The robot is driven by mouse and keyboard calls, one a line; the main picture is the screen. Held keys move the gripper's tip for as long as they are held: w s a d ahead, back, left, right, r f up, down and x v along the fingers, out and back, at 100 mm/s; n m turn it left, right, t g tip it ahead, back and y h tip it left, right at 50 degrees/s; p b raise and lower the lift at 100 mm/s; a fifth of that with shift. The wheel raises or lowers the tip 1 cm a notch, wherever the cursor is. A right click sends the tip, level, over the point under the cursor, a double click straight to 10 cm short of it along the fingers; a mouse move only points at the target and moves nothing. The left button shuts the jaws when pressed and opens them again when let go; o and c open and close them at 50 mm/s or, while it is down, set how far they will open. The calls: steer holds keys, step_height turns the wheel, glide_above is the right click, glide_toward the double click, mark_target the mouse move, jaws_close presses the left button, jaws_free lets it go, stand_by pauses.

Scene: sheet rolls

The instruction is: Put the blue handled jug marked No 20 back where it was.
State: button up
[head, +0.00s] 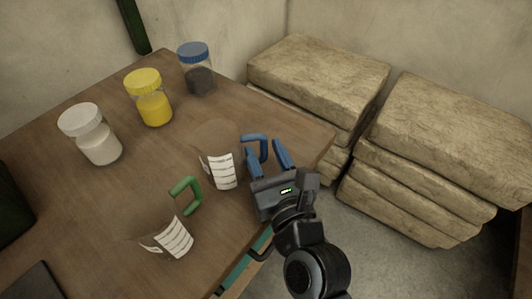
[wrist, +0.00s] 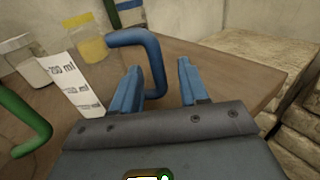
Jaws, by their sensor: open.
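The blue-handled jug (head: 222,168) is clear, with a white measuring label, and stands upright near the table's right edge. Its blue handle (head: 258,139) points right, towards my gripper. I cannot read a No 20 mark. My gripper (head: 266,157) is open at the handle. In the wrist view the handle (wrist: 153,60) appears between the two blue fingers of my gripper (wrist: 158,82), with gaps on both sides. I cannot tell whether it is fully between them in depth. The jug's label (wrist: 75,85) shows left of the fingers.
A green-handled clear jug (head: 176,238) stands nearer on the table (head: 110,205). Jars with white (head: 90,135), yellow (head: 149,97) and blue (head: 195,68) lids stand at the back. Stacked stone-like slabs (head: 320,75) lie beyond the table's right edge.

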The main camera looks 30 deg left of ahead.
steer(key=shift+r, duration=0.1)
steer(key=v, duration=1.2)
steer(key=shift+b, duration=0.4)
steer(key=shift+d, duration=0.15)
steer(key=s+d+f+n+t+h, duration=0.25)
steer(key=d+n+h, duration=0.2)
steer(key=d, duration=0.55)
steer(key=s+d+f+n+t+h, duration=0.1)
steer(key=s+d+f+n+h, duration=0.3)
steer(key=d, duration=0.5)
steer(key=s+d+r+n+h, duration=0.2)
steer(key=s+d+r+n, duration=0.1)
steer(key=s+d+n, duration=0.2)
steer(key=s+d+r+n+h, duration=0.3)
steer(key=s+d+n, duration=0.3)
steer(key=s+n, duration=0.3)
steer(key=shift+s+r+n+h, duration=0.25)
steer(key=shift+n+h, duration=0.1)
steer(key=shift+n, duration=1.2)
steer(key=shift+d, duration=0.1)
